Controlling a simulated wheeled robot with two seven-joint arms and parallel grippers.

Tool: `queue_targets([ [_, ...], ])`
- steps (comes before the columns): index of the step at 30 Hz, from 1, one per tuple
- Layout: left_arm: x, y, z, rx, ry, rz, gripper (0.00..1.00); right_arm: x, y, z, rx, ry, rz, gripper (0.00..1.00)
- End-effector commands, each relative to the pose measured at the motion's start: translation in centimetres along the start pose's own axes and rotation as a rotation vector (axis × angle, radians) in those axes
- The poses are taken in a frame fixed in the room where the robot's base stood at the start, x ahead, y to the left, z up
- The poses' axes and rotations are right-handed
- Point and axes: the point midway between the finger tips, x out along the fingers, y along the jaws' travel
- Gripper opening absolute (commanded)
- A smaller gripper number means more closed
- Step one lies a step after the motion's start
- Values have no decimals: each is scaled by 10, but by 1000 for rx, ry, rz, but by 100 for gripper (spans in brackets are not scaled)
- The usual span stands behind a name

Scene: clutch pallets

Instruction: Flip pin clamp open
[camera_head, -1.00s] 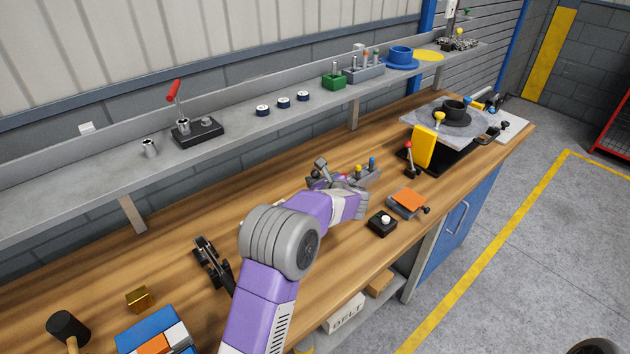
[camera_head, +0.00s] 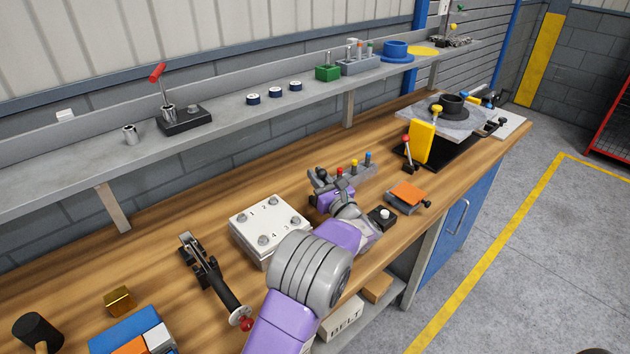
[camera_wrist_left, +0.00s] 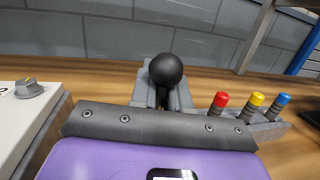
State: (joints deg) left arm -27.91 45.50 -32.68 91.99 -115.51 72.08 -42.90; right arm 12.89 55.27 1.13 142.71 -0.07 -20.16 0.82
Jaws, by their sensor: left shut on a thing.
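The pin clamp shows in the left wrist view as a black ball knob (camera_wrist_left: 166,69) on a dark lever. It stands at the left end of a grey block (camera_wrist_left: 262,130) with red, yellow and blue pins. In the head view the same block (camera_head: 362,174) lies on the bench. My left gripper (camera_head: 323,178) is at the block's left end, shut on the clamp's lever. In the wrist view its fingers (camera_wrist_left: 163,98) are just below the ball, which sticks up above them. The gripper hides the clamp's base. My right gripper is out of view.
A white numbered box (camera_head: 268,222) stands left of my left gripper. A black button box (camera_head: 382,217) and an orange-topped fixture (camera_head: 406,194) are to the right. A black toggle clamp (camera_head: 208,270) lies nearer the left. The shelf (camera_head: 225,125) runs along behind.

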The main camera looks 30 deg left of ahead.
Motion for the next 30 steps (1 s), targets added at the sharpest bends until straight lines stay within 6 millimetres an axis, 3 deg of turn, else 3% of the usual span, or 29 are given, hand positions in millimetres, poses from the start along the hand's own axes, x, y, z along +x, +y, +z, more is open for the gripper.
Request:
queue_targets([
  [20, -4, -1, 5, 11, -79, 1, 0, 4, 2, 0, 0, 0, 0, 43],
  [21, -4, -1, 5, 11, -78, 1, 21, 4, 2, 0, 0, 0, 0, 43],
  [24, -4, -1, 4, 11, -77, 1, 36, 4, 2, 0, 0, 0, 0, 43],
  [30, -5, -1, 3, 13, -74, 0, 37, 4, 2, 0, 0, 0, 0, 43],
])
